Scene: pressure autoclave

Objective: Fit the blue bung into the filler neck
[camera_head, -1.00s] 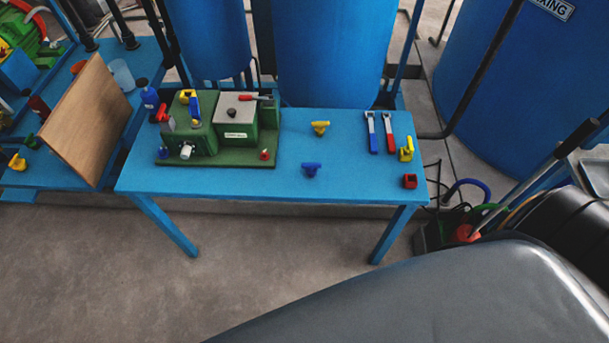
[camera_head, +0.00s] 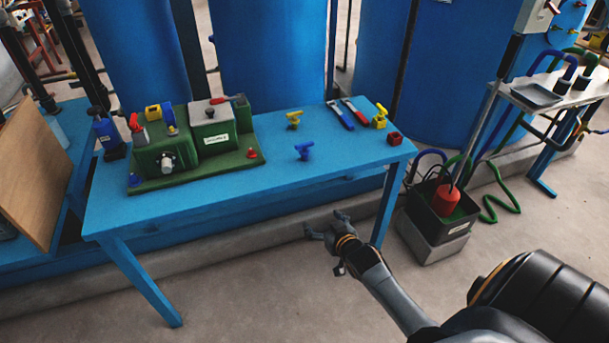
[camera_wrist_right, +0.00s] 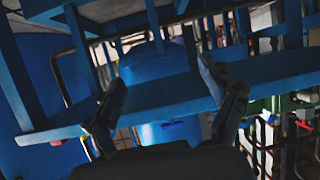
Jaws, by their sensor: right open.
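A small blue piece with a crossbar top, which looks like the blue bung (camera_head: 303,150), lies on the blue table, right of the green machine (camera_head: 190,148). A pale round stub (camera_head: 168,162) sticks out of the machine's front; I cannot tell whether it is the filler neck. My right gripper (camera_head: 325,224) is open and empty, in front of the table's front edge and apart from the blue piece. In the right wrist view its two spread fingers (camera_wrist_right: 163,75) show with nothing between them. My left gripper is not in view.
A yellow piece (camera_head: 293,118), blue- and red-handled tools (camera_head: 347,113), a yellow clamp-like piece (camera_head: 380,116) and a red block (camera_head: 394,138) share the blue table (camera_head: 235,190). The table's front middle is clear.

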